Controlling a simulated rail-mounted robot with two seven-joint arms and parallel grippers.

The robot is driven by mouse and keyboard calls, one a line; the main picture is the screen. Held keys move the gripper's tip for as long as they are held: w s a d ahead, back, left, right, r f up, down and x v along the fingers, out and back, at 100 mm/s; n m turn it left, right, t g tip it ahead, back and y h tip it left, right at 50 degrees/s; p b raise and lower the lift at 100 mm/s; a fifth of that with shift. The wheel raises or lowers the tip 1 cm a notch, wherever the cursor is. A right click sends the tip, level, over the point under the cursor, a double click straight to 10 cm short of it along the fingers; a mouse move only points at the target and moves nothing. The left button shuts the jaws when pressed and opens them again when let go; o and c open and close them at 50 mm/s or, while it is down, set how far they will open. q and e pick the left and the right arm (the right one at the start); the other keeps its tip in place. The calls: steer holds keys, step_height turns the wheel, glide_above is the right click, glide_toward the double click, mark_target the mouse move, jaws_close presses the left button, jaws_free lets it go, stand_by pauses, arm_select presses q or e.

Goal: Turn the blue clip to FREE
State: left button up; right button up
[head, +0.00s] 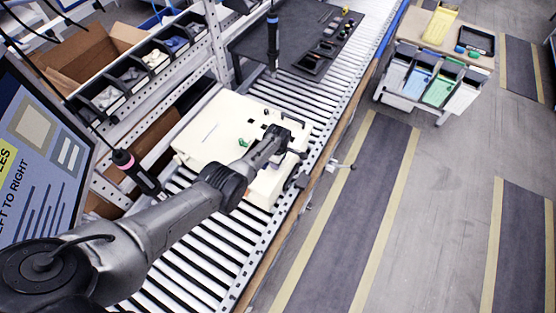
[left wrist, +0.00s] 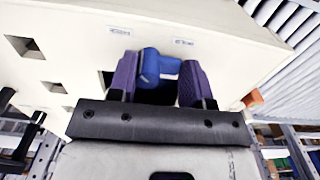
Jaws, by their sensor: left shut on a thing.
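The blue clip (left wrist: 150,66) is on the face of a cream-white housing (left wrist: 75,35) in the left wrist view. Its rounded body sits at the left, with a short arm reaching right. Two small labels are above it, one up-left and one up-right; their text is too small to read. My left gripper (left wrist: 157,80) has its purple fingers on either side of the clip and is shut on it. In the head view my left gripper (head: 283,143) is at the right side of the housing (head: 205,125), and the clip is hidden there. My right gripper is not in view.
The housing stands on a roller conveyor (head: 205,255). A screen (head: 45,150) and bin shelf (head: 150,60) are at left.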

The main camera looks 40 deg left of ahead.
arm_select(q)
steer(key=shift+r, duration=0.1)
stand_by(0.3)
steer(key=o, duration=0.9)
steer(key=shift+r+p, duration=0.35)
step_height(320, 180, up, 6)
steer(key=p, duration=0.3)
steer(key=shift+f, duration=0.15)
steer(key=shift+r+p, duration=0.3)
steer(key=shift+r, duration=3.35)
